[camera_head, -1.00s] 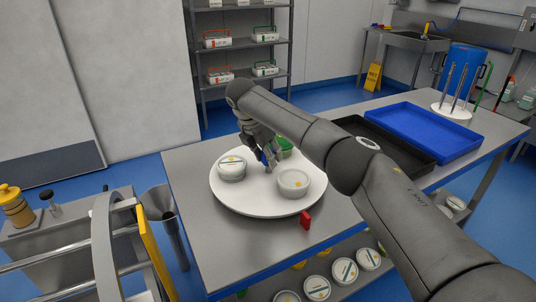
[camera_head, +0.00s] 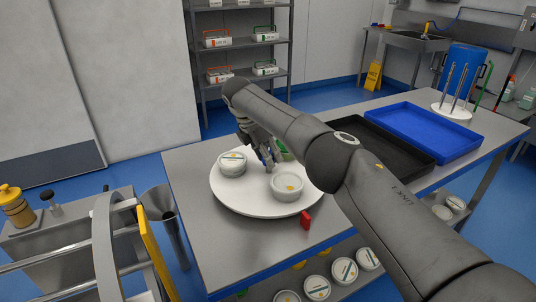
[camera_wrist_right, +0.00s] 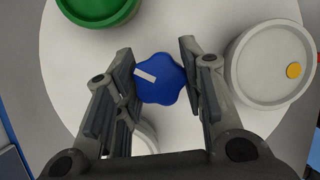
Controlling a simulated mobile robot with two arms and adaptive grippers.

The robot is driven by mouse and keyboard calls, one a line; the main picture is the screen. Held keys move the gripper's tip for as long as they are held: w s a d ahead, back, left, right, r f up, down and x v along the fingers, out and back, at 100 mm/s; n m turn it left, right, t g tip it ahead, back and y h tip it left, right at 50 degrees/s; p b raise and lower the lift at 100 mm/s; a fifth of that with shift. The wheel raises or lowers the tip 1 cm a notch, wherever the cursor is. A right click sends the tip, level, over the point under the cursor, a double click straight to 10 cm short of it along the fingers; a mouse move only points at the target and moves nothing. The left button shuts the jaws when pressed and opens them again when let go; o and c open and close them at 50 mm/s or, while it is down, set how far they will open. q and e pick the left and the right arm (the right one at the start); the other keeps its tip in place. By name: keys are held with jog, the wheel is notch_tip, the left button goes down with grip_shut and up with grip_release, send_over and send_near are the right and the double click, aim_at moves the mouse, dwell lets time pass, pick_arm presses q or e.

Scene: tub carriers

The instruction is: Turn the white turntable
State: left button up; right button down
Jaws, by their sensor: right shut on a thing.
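The white turntable (camera_head: 236,198) lies on the steel table, with a blue lobed knob (camera_wrist_right: 160,88) at its middle. My right gripper (camera_head: 267,162) reaches down over the middle and is shut on the knob; its fingers stand on both sides of the knob in the wrist view (camera_wrist_right: 163,76). A white-lidded tub (camera_head: 232,163) stands on the turntable's left. Another white tub with a yellow dot (camera_head: 287,186) stands at the front right. A green-lidded tub (camera_wrist_right: 97,8) is at the back, mostly hidden by my arm in the head view. My left gripper is out of view.
A red block (camera_head: 306,220) sits by the table's front edge, close to the turntable. A black tray (camera_head: 400,158) and a blue tray (camera_head: 425,148) lie to the right. A white base with upright rods (camera_head: 451,112) stands behind them.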

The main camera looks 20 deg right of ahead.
jog(key=shift+w+r, duration=0.1)
jog(key=shift+r, duration=0.1)
jog(key=c, duration=0.9)
grip_release()
jog(key=shift+f, duration=0.1)
jog(key=v, duration=1.2)
